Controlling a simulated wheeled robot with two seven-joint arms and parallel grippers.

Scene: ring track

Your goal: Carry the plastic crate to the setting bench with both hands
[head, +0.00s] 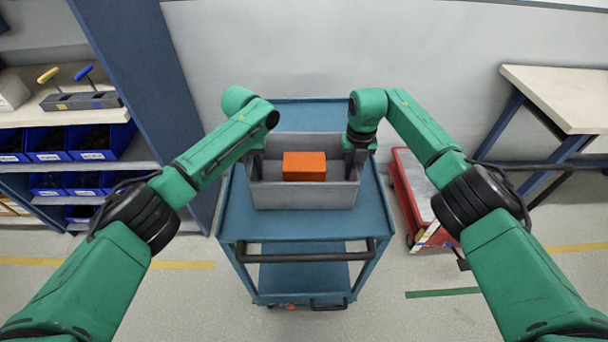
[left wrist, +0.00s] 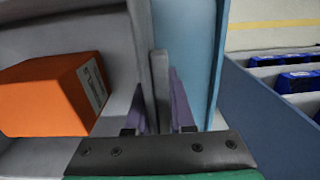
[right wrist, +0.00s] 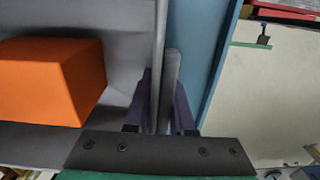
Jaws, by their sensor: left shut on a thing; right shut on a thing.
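A grey plastic crate (head: 303,195) sits on the top shelf of a blue cart (head: 233,213). An orange box (head: 304,166) lies inside the crate; it also shows in the left wrist view (left wrist: 52,95) and the right wrist view (right wrist: 50,82). My left gripper (head: 257,160) is shut on the crate's left wall, and my right gripper (head: 354,160) is shut on its right wall. In both wrist views the fingers straddle the crate's rim. I cannot tell whether the crate is touching the shelf or slightly above it.
A red cart (head: 405,205) stands just right of the blue cart. A pale-topped bench (head: 560,92) is at the right. Shelving with blue bins (head: 92,142) and a tool holder (head: 82,101) is at the left. A wall is behind the cart.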

